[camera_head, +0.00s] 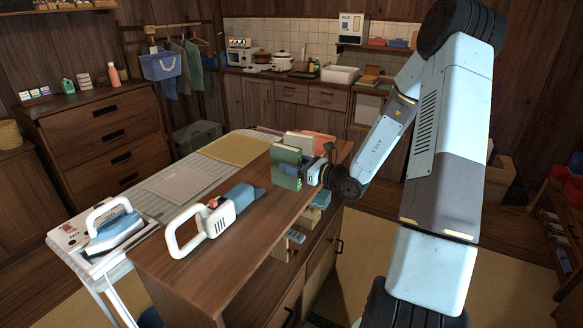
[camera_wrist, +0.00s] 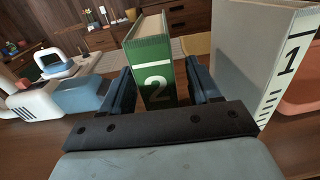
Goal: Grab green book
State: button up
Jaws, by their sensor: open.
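The green book (camera_head: 287,168) stands upright on the wooden cabinet top in the head view. In the wrist view the green book (camera_wrist: 153,75) shows a white "2" on its spine. My gripper (camera_head: 318,172) is at the book from the right in the head view. In the wrist view my gripper (camera_wrist: 170,88) has its two blue fingers apart, one on each side of the green book's spine. The fingers are open, and I cannot tell whether either one touches the book.
A grey-white book (camera_wrist: 262,60) marked "1" stands close to the right of the right finger. A white and blue handheld vacuum (camera_head: 215,217) lies on the cabinet top to the left. An iron (camera_head: 112,225) stands on the ironing board beyond. Open cabinet top lies between vacuum and books.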

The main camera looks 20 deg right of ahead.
jog(key=shift+x, duration=1.4)
grip_shut()
